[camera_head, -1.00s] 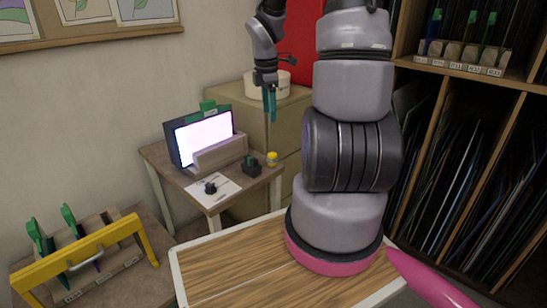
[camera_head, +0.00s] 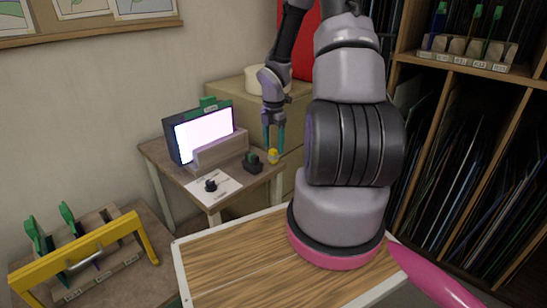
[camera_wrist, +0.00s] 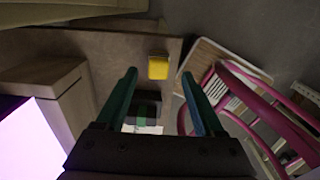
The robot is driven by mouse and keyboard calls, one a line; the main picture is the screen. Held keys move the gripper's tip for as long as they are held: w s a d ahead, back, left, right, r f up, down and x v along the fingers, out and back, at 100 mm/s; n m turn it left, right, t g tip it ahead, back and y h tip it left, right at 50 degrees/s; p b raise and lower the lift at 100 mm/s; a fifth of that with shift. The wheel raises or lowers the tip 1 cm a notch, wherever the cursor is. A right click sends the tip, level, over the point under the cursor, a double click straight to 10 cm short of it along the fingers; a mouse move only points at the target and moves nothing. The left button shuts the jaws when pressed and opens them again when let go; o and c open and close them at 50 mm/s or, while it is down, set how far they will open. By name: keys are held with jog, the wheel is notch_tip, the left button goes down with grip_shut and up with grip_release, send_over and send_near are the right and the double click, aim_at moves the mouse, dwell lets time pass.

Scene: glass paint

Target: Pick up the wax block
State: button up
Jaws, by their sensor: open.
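A small yellow block (camera_head: 273,157), which I take to be the wax block, sits near the right edge of the small table. It also shows in the wrist view (camera_wrist: 158,67), upright in the picture between and just beyond the fingertips. My gripper (camera_head: 274,146) is open and points down above the block. Its teal fingers (camera_wrist: 160,74) hold nothing. In the head view the fingertips partly overlap the block's top; I cannot tell the exact gap.
A dark holder with a green piece (camera_head: 253,163) stands close left of the block. A lit screen (camera_head: 203,135), a wooden rack (camera_head: 222,150) and a white sheet with a dark knob (camera_head: 228,187) share the small table (camera_head: 160,158). Cabinets stand behind.

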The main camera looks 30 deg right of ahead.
aim_at(273, 150)
notch_tip(273, 150, down, 3)
jog(key=shift+w+f, duration=0.15)
jog(key=shift+f, duration=0.05)
jog(key=shift+c, duration=0.3)
grip_shut()
notch_tip(273, 150, up, 10)
jog(key=shift+r, duration=0.1)
